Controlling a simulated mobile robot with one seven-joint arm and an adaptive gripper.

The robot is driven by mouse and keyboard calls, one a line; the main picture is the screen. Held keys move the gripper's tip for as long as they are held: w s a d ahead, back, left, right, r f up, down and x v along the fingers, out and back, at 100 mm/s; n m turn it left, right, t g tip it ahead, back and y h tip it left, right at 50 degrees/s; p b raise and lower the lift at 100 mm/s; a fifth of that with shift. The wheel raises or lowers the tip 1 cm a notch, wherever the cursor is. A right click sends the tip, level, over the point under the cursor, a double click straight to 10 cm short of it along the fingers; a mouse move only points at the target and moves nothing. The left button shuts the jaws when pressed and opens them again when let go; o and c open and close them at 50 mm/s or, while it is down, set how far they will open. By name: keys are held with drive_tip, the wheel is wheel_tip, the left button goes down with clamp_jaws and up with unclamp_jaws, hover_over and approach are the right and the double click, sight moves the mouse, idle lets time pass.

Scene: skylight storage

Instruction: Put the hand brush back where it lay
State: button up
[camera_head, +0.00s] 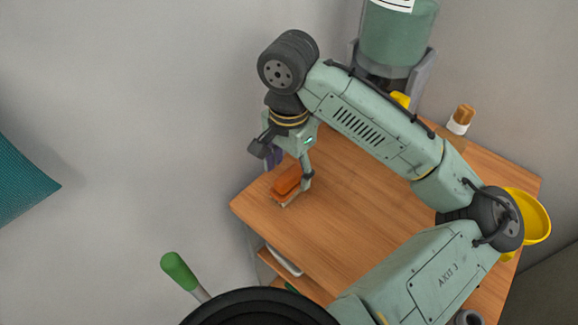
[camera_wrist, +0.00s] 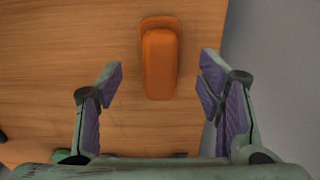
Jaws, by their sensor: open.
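The hand brush (camera_head: 287,183) has an orange back and lies on the wooden table near its far left corner, with a pale strip of bristles at its lower edge. In the wrist view the orange brush (camera_wrist: 160,62) lies on the wood, beyond and between the fingertips. My gripper (camera_head: 283,166) is close above the brush in the head view. Its purple-padded fingers (camera_wrist: 161,82) are spread wide, with a gap on each side of the brush, and hold nothing. The brush's underside is mostly hidden.
The wooden table (camera_head: 330,235) has clear surface beside the brush. A green dispenser (camera_head: 397,35) stands at the back. A bottle with a brown cap (camera_head: 461,119) and a yellow bowl (camera_head: 530,215) are at the right. A lower shelf (camera_head: 285,262) shows beneath the tabletop.

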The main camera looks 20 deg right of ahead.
drive_tip(key=shift+r+p, duration=0.9)
drive_tip(key=shift+r, duration=1.9)
wheel_tip(320, 180, up, 12)
